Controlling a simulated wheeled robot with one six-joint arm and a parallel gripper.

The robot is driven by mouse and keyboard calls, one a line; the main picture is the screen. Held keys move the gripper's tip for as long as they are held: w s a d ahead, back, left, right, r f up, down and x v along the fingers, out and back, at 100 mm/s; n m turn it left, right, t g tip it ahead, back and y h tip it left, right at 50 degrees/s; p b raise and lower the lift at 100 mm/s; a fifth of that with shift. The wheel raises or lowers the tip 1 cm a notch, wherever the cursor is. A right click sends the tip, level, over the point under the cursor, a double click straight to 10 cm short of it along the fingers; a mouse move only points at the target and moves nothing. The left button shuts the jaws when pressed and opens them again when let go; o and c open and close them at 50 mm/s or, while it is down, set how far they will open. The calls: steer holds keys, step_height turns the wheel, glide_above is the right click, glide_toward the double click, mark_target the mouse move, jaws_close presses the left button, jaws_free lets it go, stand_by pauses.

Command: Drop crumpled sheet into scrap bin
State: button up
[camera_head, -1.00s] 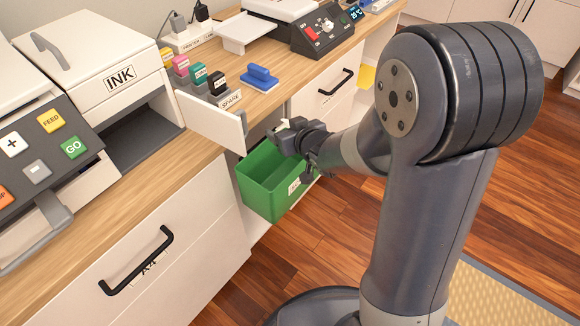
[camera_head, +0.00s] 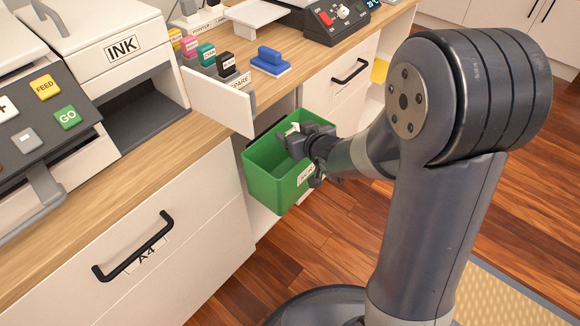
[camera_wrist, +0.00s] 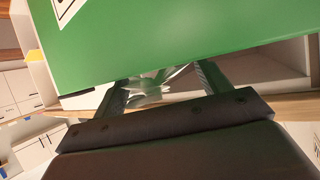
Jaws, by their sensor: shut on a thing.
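The green scrap bin (camera_head: 275,187) hangs open-topped below the worktop, with a white label on its side. My gripper (camera_head: 293,140) is at the bin's upper opening, near its back right rim. It is shut on the crumpled sheet (camera_head: 293,128), of which only a small white part shows in the head view. In the wrist view the white sheet (camera_wrist: 150,88) is pinched between the two fingers, partly hidden by the bin's green wall (camera_wrist: 180,35). How deep the jaws are in the bin is unclear.
A white panel (camera_head: 216,103) sticks out from the worktop edge just left of the bin. A drawer with a black handle (camera_head: 135,247) is at front left. The wooden floor (camera_head: 325,235) right of the bin is clear.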

steer(key=o, duration=1)
steer(key=shift+s, duration=0.1)
steer(key=p+v, duration=0.3)
steer(key=v, duration=0.7)
steer(key=shift+s+d+r, duration=0.15)
steer(key=shift+s, duration=0.15)
